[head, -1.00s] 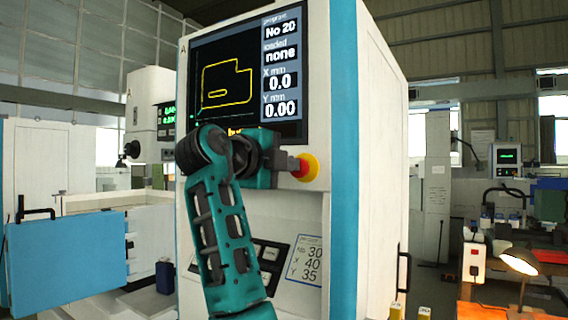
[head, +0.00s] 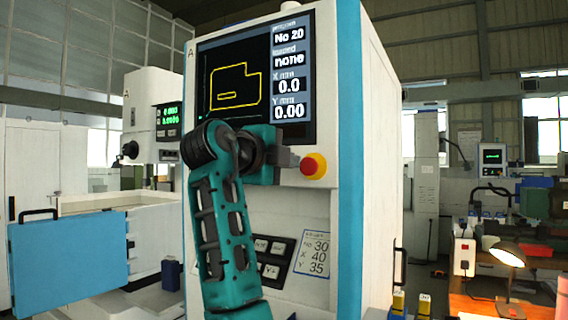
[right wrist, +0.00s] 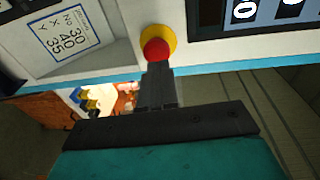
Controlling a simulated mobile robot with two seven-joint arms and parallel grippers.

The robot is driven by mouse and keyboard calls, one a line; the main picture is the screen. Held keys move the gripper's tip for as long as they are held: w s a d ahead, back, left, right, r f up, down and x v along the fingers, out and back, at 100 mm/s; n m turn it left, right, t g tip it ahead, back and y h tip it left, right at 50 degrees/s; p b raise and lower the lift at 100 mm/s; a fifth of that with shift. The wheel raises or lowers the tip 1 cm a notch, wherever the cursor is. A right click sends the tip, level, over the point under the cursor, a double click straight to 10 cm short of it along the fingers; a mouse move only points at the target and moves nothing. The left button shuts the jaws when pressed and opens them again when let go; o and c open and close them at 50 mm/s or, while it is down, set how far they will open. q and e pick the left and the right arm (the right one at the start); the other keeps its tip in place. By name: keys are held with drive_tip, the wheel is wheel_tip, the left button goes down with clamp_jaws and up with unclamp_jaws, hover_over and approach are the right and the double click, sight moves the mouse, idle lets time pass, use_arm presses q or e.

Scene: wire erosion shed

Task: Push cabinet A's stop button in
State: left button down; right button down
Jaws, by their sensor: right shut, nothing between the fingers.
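Cabinet A (head: 346,120) is the tall white and blue machine cabinet with a letter A at its top left. Its stop button (head: 314,167), a red dome on a yellow ring, sits on the front below the screen's right corner. My right gripper (head: 295,160) is shut and empty, its tips just left of the red dome in the head view. In the right wrist view the shut fingertips (right wrist: 157,68) meet the edge of the red dome (right wrist: 157,50); touching or a hair apart, I cannot tell. How deep the button sits is unclear. My left gripper is out of view.
The screen (head: 292,58) is above the button, with dark keys (head: 268,247) and a label card (head: 312,254) below. A blue panel (head: 68,262) stands at the left. A bench with a lit lamp (head: 507,252) is at the right.

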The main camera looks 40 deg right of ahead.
drive_tip(key=b+v, duration=0.1)
drive_tip(key=v, duration=0.9)
